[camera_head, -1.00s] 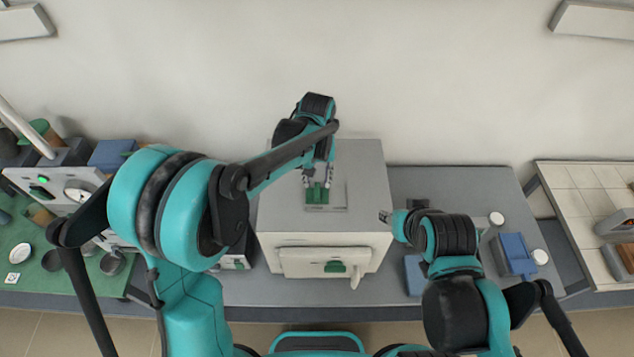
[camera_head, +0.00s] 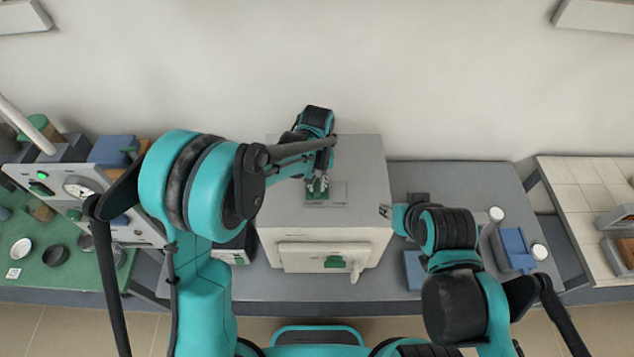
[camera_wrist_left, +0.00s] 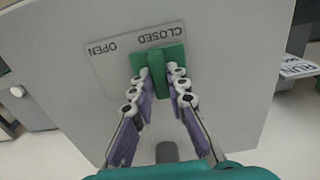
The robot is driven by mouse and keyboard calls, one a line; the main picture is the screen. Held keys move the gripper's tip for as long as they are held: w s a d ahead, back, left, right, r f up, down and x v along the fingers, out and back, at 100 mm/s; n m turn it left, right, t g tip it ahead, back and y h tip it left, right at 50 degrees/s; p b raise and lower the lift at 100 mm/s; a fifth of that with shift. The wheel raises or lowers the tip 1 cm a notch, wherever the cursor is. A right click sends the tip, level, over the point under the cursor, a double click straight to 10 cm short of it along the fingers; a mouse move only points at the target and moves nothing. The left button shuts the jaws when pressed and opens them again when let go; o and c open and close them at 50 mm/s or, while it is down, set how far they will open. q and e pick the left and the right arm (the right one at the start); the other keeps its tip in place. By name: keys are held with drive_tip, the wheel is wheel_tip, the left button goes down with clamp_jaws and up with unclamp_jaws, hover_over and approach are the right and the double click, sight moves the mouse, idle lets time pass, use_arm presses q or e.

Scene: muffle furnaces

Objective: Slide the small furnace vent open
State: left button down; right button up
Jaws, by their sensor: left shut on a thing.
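The small white furnace (camera_head: 275,222) stands on the bench in the middle of the head view. On its top is a pale vent plate (camera_head: 340,197) with a green vent slider (camera_head: 313,196) at its left end. In the left wrist view the green slider (camera_wrist_left: 157,62) has an upright fin and sits beside the printed word CLOSED. The word OPEN is to the left of it. My left gripper (camera_head: 318,184) is shut on the fin, one finger on each side. My right gripper (camera_head: 385,212) hangs empty to the right of the furnace; its jaw gap is too small to judge.
The furnace's front door (camera_head: 308,257) has a green and white handle. Blue blocks (camera_head: 516,250) and small white jars (camera_head: 540,252) are on the bench at right. A control unit (camera_head: 75,200) and green mat (camera_head: 75,275) are at left.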

use_arm(q)
drive_tip(key=d+b, duration=0.2)
drive_tip(key=d, duration=0.2)
drive_tip(key=shift+d+f, duration=0.15)
drive_tip(key=shift+d, duration=0.6)
drive_tip(key=shift+a, duration=0.15)
drive_tip(key=c, duration=1.9)
unclamp_jaws()
drive_tip(key=o, duration=0.4)
drive_tip(key=shift+d+r, duration=0.2)
drive_tip(key=shift+d, duration=0.05)
drive_tip(key=shift+a+r, duration=0.1)
drive_tip(key=shift+a, duration=0.05)
drive_tip(key=shift+r, duration=0.35)
wheel_tip(320, 180, up, 11)
drive_tip(key=shift+r, duration=0.1)
